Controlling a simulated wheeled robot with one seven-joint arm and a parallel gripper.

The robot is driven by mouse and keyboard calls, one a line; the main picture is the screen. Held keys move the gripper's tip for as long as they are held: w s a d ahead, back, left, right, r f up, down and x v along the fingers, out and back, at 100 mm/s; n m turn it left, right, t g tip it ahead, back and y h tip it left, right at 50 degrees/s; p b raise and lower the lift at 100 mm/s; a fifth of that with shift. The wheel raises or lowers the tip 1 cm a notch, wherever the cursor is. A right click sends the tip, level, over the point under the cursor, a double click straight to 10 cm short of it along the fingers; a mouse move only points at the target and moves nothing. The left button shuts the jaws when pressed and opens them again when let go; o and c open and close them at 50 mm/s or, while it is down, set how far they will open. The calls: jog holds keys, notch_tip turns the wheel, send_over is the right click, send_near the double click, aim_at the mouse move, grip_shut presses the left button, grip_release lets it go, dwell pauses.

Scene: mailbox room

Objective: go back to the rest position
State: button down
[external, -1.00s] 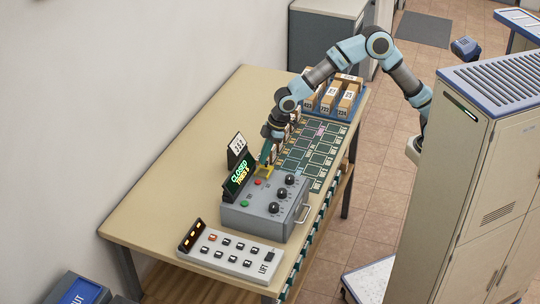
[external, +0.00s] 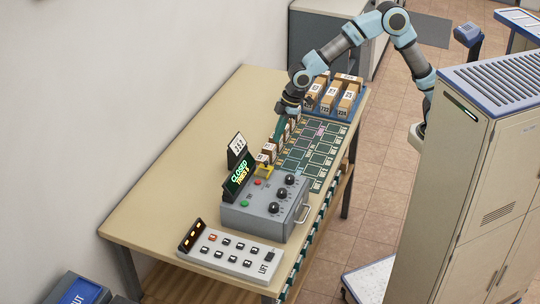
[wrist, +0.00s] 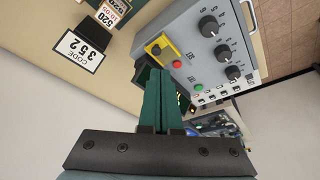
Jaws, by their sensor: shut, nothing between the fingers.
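My gripper (external: 280,130) is in the external view above the table, at the left edge of the green grid mat (external: 318,150). Its green fingers point down and are together with nothing between them. In the wrist view the shut fingers (wrist: 156,98) stand in the middle of the picture, in front of the grey control box (wrist: 190,35). My arm is bent, with its elbow raised high over the far end of the table. The exact gap between fingertips and table cannot be told.
The table (external: 175,150) carries a grey control box (external: 262,213), a green CLOSED sign (external: 239,180), a code card (external: 237,149), a LIFT button panel (external: 228,252) and a blue tray (external: 348,109) of boxes. Small boxes stand beside the mat. A tall cabinet (external: 440,190) is at right.

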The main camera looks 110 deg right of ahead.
jog(key=s+a+f, duration=0.1)
jog(key=s+a, duration=0.3)
jog(key=s, duration=0.4)
jog(key=s+a+f+g, duration=0.1)
jog(key=s+a+f, duration=0.1)
jog(key=s+a, duration=0.3)
jog(key=s+a+f+m+g, duration=0.1)
jog(key=s+a, duration=0.3)
jog(key=s, duration=0.9)
jog(key=shift+s+a+f, duration=0.2)
jog(key=shift+s+f, duration=0.05)
jog(key=shift+f, duration=0.15)
